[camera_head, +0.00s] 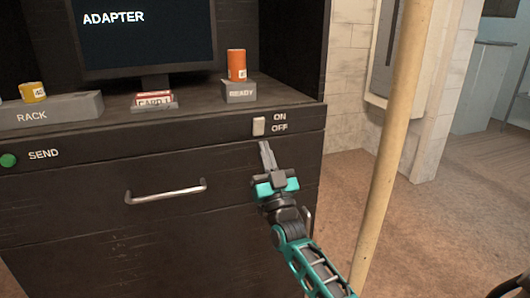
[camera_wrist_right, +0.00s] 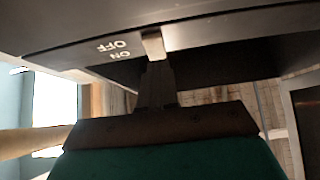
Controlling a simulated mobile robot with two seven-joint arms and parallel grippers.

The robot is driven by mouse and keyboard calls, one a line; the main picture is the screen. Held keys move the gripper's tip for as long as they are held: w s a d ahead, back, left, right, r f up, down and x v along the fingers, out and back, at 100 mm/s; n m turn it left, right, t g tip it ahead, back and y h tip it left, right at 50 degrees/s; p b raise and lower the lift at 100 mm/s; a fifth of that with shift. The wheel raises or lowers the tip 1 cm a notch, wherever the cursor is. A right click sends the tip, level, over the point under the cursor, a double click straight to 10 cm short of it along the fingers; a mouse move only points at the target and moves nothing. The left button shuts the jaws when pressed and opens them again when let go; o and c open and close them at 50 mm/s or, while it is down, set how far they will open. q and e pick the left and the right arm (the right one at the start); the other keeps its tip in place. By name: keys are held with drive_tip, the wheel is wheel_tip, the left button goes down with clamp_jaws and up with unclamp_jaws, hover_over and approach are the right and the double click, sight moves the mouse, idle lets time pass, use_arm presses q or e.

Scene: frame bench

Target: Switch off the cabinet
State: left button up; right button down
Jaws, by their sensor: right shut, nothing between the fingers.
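The dark cabinet (camera_head: 90,235) fills the left and middle of the head view. A pale switch (camera_head: 259,126) sits on its front strip, beside the labels ON, above, and OFF, below. I cannot tell which way the switch is set. My right gripper (camera_head: 266,147) is shut and empty, its fingertips just below the switch and pointing up at it. In the right wrist view the switch (camera_wrist_right: 153,44) is right at the tips of the shut fingers (camera_wrist_right: 158,68); I cannot tell whether they touch. My left gripper is not in view.
On the cabinet top stand a monitor reading ADAPTER (camera_head: 145,35), an orange can (camera_head: 237,65) on a READY block (camera_head: 239,92), a card holder (camera_head: 154,103) and a rack (camera_head: 50,113). A green SEND button (camera_head: 8,160) and drawer handle (camera_head: 165,193) are on the front. A pale pole (camera_head: 395,120) stands right.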

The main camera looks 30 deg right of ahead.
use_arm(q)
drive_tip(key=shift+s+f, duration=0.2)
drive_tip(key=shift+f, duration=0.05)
use_arm(e)
drive_tip(key=w+f+v, duration=0.1)
drive_tip(key=v, duration=0.9)
drive_tip(key=shift+f, duration=0.5)
drive_tip(key=shift+w+d, duration=0.1)
